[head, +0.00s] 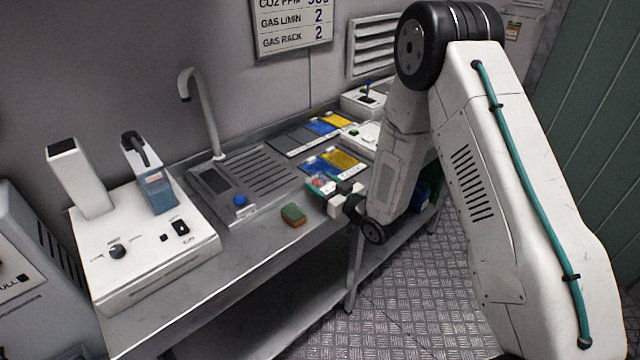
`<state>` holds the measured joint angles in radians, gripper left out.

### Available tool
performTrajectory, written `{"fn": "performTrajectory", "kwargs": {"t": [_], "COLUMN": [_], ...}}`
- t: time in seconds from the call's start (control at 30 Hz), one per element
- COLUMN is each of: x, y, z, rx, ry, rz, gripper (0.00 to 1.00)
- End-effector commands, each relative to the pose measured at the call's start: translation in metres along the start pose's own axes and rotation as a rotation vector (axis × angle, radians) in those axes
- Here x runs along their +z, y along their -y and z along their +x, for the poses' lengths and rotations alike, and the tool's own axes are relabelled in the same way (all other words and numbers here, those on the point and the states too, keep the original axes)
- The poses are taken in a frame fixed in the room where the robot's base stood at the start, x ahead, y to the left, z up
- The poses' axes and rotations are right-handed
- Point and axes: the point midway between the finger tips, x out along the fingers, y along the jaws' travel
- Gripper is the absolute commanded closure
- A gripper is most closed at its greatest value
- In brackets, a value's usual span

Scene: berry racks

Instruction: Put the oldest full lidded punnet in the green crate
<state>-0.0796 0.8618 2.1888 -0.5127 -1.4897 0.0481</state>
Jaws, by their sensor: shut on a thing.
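My gripper (332,190) is low over the front edge of the steel bench, at the lower end of my arm. It is shut on a small punnet (319,182) with red and teal-green showing, just left of the fingers. The punnet is too small and partly covered to read its label, lid or fill. I cannot tell whether it touches the bench. I cannot make out the green crate; my arm hides part of the bench's far end.
Blue and yellow panels (343,160) lie on the bench behind my gripper. A green and orange sponge (293,215) sits near the front edge. A sink with a tall tap (205,110) and a white machine (145,255) are to the left. A blue object (422,196) shows below the bench.

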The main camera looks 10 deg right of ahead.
Motion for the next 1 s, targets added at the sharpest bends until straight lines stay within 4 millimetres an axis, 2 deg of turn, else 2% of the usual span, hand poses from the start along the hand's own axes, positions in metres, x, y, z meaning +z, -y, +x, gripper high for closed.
{"fn": "performTrajectory", "kwargs": {"t": [0.3, 0.33, 0.4, 0.73, 0.87, 1.0], "x": [0.002, 0.002, 0.002, -0.002, -0.001, -0.001], "y": [0.001, 0.001, 0.002, 0.003, 0.002, 0.002], "z": [0.001, 0.001, 0.001, 0.002, -0.015, -0.045], "rx": [-0.002, -0.002, -0.002, -0.004, -0.002, -0.001], "ry": [-0.001, -0.001, -0.001, -0.003, 0.0, 0.001], "rz": [0.0, 0.0, 0.0, -0.001, 0.001, 0.002], "gripper": [0.71, 0.37, 0.24, 0.24, 0.24, 0.24]}}
